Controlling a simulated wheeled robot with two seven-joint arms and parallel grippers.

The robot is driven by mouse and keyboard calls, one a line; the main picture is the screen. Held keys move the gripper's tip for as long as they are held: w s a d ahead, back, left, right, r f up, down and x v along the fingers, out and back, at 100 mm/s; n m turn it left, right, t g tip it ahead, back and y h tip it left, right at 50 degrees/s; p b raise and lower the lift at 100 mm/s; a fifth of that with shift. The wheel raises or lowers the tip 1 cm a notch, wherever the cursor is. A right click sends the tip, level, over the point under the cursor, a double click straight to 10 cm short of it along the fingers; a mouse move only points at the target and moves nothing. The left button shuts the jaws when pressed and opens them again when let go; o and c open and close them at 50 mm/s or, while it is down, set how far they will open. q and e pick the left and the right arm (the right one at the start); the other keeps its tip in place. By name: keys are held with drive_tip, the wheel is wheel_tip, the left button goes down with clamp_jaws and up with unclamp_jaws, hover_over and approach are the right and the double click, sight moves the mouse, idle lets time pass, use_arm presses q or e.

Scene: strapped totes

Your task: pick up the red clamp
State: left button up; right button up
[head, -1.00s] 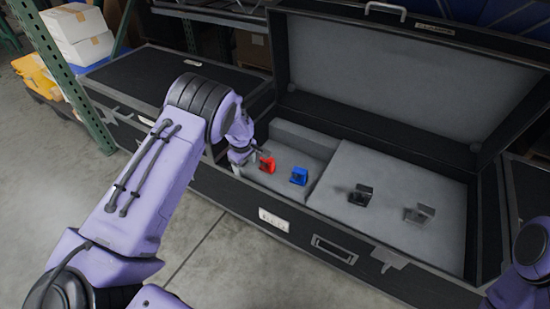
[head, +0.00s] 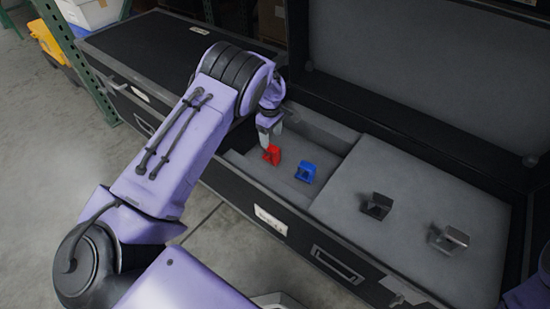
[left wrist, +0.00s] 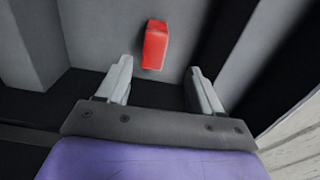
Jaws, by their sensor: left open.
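The red clamp (head: 271,155) sits in the lower left compartment of the open case in the head view. In the left wrist view the red clamp (left wrist: 155,45) lies on the grey floor beyond the fingertips, slightly left of the middle of the gap. My left gripper (head: 270,133) is just above and beside it, pointing down. In the left wrist view the left gripper (left wrist: 160,75) has its two fingers spread with nothing between them. My right gripper is not in view.
A blue clamp (head: 307,172) lies right of the red one. A black clamp (head: 377,206) and a grey clamp (head: 448,238) rest on the raised grey section. The case's dark front wall (head: 228,195) and step (head: 325,127) border the compartment.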

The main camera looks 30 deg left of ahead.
sight(273, 148)
use_arm(q)
drive_tip(key=f+b, duration=0.1)
drive_tip(key=f, duration=0.2)
drive_tip(key=f+b, duration=0.1)
drive_tip(key=f, duration=0.2)
drive_tip(key=f+b, duration=0.1)
drive_tip(key=f, duration=0.2)
drive_tip(key=shift+w+d+f, duration=0.1)
drive_tip(key=shift+w+f, duration=0.3)
drive_tip(key=shift+f+b, duration=0.3)
drive_tip(key=shift+f, duration=0.1)
drive_tip(key=shift+c, duration=0.3)
drive_tip(key=shift+r, duration=0.1)
clamp_jaws()
